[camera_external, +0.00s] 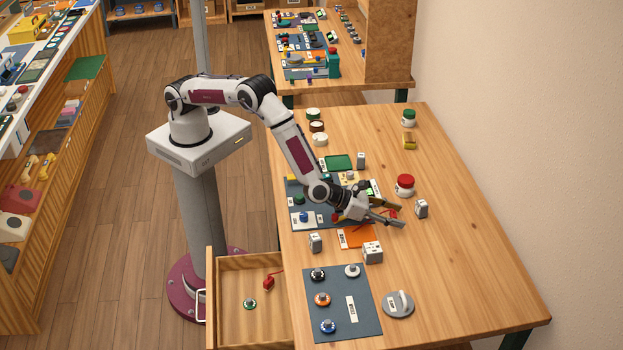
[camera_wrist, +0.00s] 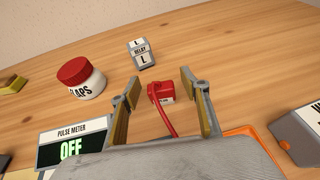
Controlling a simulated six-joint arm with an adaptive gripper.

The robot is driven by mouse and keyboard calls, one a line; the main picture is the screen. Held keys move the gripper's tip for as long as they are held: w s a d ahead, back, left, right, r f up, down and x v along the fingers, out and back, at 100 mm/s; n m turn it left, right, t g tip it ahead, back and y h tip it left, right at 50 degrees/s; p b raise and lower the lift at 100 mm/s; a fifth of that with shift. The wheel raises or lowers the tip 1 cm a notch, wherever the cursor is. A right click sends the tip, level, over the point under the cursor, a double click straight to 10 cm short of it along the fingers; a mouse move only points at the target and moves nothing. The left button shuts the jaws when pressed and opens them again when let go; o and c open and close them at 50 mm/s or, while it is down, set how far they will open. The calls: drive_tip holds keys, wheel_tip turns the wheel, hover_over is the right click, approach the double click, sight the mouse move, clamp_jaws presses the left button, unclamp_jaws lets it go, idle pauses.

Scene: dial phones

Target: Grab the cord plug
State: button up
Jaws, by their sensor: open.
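The cord plug (camera_wrist: 164,94), a small red block with a pale label and a red cord trailing toward me, lies on the wooden table in the wrist view. My gripper (camera_wrist: 160,88) is open, with one finger on each side of the plug. I see gaps between plug and fingers, so it is not held. In the external view my gripper (camera_external: 402,215) reaches low over the table, and a bit of red plug (camera_external: 392,212) shows between its fingers. The far end of the cord is hidden behind the gripper body.
A grey relay box (camera_wrist: 142,55) stands just beyond the plug. A red-lidded jar (camera_wrist: 82,78) is to its left. A pulse meter reading OFF (camera_wrist: 72,150) is at lower left. A grey box (camera_external: 372,252) and orange mat (camera_external: 360,236) are nearby. An open drawer (camera_external: 236,325) holds another red item (camera_external: 268,283).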

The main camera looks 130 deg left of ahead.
sight(395, 213)
drive_tip(key=c, duration=1.2)
drive_tip(key=shift+r, duration=5)
